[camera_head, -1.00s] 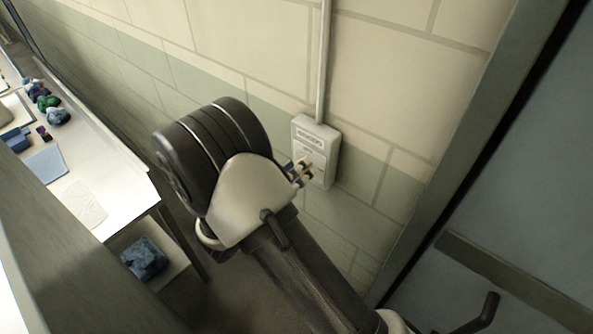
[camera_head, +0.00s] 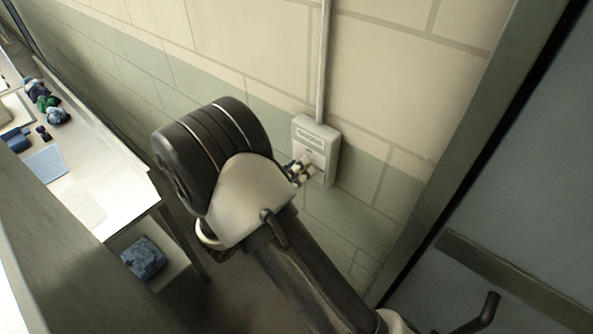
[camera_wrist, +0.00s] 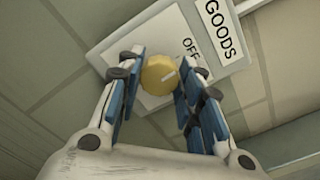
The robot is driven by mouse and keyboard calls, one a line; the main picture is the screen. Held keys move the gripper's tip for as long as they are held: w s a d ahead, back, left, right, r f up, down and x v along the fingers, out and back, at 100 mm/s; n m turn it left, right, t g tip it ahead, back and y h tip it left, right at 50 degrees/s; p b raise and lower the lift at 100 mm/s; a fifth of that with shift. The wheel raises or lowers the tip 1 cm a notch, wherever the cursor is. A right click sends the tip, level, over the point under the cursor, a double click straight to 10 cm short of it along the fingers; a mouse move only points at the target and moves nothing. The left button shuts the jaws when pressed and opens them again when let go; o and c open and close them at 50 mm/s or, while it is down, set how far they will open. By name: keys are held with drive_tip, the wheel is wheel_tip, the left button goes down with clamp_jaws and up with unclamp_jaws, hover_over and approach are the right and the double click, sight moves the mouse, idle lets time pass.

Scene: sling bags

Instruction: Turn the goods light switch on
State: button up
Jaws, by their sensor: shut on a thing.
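The goods light switch is a pale wall box (camera_head: 315,133) at the foot of a vertical conduit. In the wrist view its plate (camera_wrist: 120,40) carries the labels "GOODS" and "OFF". In the head view my gripper (camera_head: 303,170) is at the lower front of the box, and my wrist hides part of the view.
The conduit (camera_head: 323,60) runs up the block wall from the box. A grey door (camera_head: 530,200) with a dark handle (camera_head: 485,312) is at right. A white table (camera_head: 105,185) with small coloured items is at left, with a blue item (camera_head: 143,258) on a lower shelf.

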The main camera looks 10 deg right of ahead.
drive_tip(key=m+b, duration=1.5)
drive_tip(key=m, duration=0.3)
drive_tip(key=shift+s+d, duration=0.1)
drive_tip(key=shift+s, duration=0.05)
idle(0.5)
drive_tip(key=o, duration=1.1)
drive_tip(key=shift+c, duration=0.2)
